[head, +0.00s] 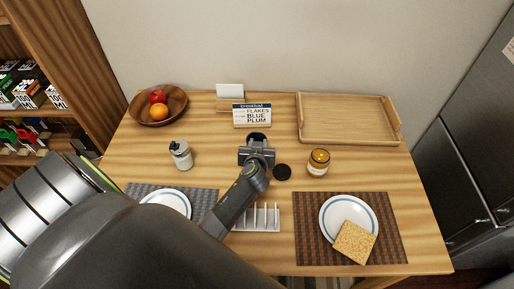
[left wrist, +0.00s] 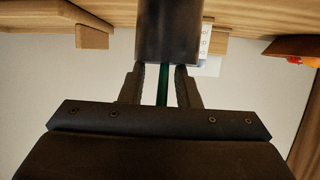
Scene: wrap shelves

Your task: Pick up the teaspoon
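My left gripper (head: 257,160) reaches over the middle of the table, just on the near side of a dark round container (head: 257,137). In the left wrist view, a dark cylinder (left wrist: 168,32) lies just beyond its fingertips. A thin green upright strip (left wrist: 162,85) stands between the two fingers, with a gap on each side. It looks like a handle, perhaps the teaspoon's, but no spoon bowl shows. The left gripper (left wrist: 161,75) is open around this strip. My right gripper is in neither view.
A black disc (head: 282,172) and an amber jar (head: 319,163) stand right of the gripper. A white toast rack (head: 258,219) is nearer. A breakfast sign (head: 252,116) and a wooden tray (head: 347,121) are behind. A white-grey bottle (head: 181,155) stands left.

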